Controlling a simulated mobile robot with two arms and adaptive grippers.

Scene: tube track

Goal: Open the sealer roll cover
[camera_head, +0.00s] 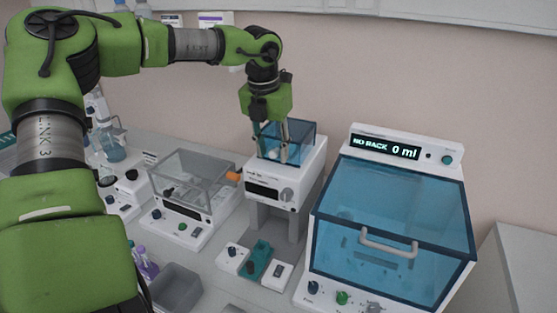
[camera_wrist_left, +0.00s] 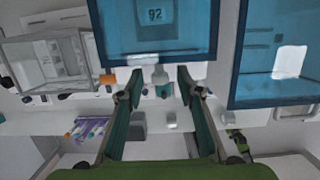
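The sealer (camera_head: 284,186) is a white machine on the bench, with a clear blue box-like cover (camera_head: 301,134) on its top. My left gripper (camera_head: 285,158) points down at the front of this cover. In the left wrist view, the blue cover (camera_wrist_left: 153,48) fills the top middle, with "92" seen through it. A small pale knob (camera_wrist_left: 159,76) at its front edge lies between the two fingers of my left gripper (camera_wrist_left: 160,84). The fingers are apart, with a gap on each side of the knob. The cover looks closed. My right gripper is out of view.
A clear-lidded box machine (camera_head: 193,184) stands to the left. A large machine with a blue lid (camera_head: 395,221) and "NO RACK 0 ml" display stands close on the right. A grey bin (camera_head: 175,288) and purple-capped tubes (camera_head: 145,264) are at the front left.

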